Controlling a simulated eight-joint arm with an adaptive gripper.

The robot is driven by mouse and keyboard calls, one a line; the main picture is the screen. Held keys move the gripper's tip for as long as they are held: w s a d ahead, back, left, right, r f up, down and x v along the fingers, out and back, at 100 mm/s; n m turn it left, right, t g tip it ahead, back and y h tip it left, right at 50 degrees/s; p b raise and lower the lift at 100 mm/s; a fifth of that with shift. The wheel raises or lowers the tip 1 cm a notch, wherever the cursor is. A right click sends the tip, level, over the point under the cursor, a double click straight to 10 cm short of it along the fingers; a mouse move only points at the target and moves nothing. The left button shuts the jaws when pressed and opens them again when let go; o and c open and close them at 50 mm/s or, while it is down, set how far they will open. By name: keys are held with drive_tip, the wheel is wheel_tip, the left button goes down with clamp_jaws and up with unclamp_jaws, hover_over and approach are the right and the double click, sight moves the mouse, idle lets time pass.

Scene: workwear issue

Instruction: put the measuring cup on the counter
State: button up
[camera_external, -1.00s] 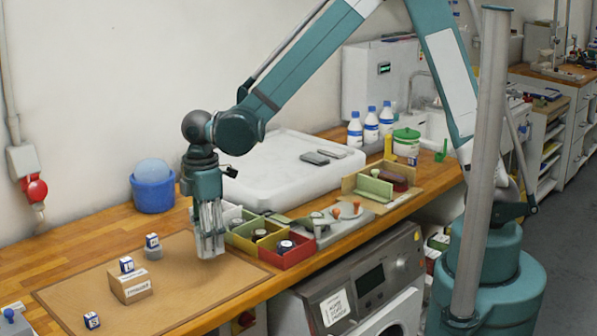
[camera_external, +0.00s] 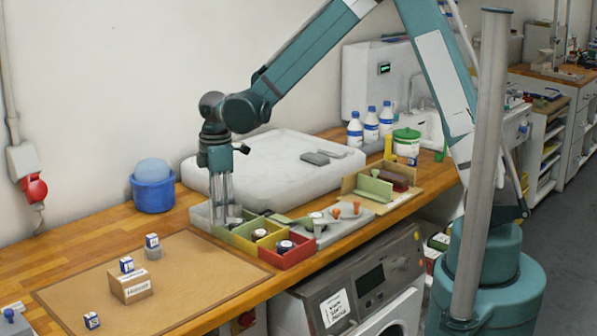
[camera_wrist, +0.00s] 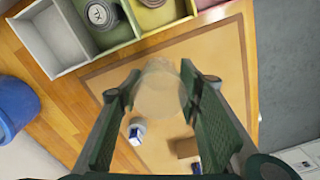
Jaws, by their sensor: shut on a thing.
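My gripper (camera_wrist: 166,84) is shut on a clear, see-through measuring cup (camera_wrist: 158,94), which sits between the two fingers in the wrist view. In the external view my gripper (camera_external: 226,212) points down by the white compartment (camera_external: 203,215) at the left end of the row of coloured bins. The cup is hard to make out there, and I cannot tell whether it is over the compartment or in front of it. The wooden counter (camera_external: 75,250) runs along the wall, with bare wood left of the bins.
A tan mat (camera_external: 190,265) carries a labelled cardboard block (camera_external: 131,287) and several small blue-and-white boxes. A blue bucket (camera_external: 153,192) stands by the wall. A green bin (camera_external: 240,240) and a red bin (camera_external: 292,258) hold round items. A large white tray (camera_external: 270,165) lies behind them.

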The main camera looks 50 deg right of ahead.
drive_tip(key=w+d, duration=0.3)
drive_tip(key=d, duration=0.4)
drive_tip(key=w+d+m, duration=0.1)
drive_tip(key=w+d, duration=0.2)
drive_tip(key=d, duration=0.5)
drive_tip(key=w+d+m, duration=0.1)
drive_tip(key=w+d, duration=0.1)
drive_tip(key=d, duration=0.5)
drive_tip(key=shift+w+d, duration=0.2)
drive_tip(key=shift+w, duration=0.2)
drive_tip(key=d+m, duration=0.1)
drive_tip(key=d, duration=0.7)
drive_tip(key=w+d, duration=0.1)
drive_tip(key=d, duration=0.7)
drive_tip(key=d+m+b, duration=0.1)
drive_tip(key=d, duration=0.7)
drive_tip(key=shift+w+d+m, duration=0.15)
drive_tip(key=shift+d+m, duration=0.1)
drive_tip(key=shift+m, duration=0.05)
drive_tip(key=s+d+m, duration=0.1)
drive_tip(key=s+d, duration=0.5)
drive_tip(key=d, duration=0.8)
drive_tip(key=s+d+m, duration=0.1)
drive_tip(key=s+d, duration=0.5)
drive_tip(key=d, duration=0.9)
drive_tip(key=s+d+m+b, duration=0.1)
drive_tip(key=s+d, duration=0.6)
drive_tip(key=d, duration=0.8)
drive_tip(key=shift+d+m, duration=0.2)
drive_tip(key=shift+m, duration=0.4)
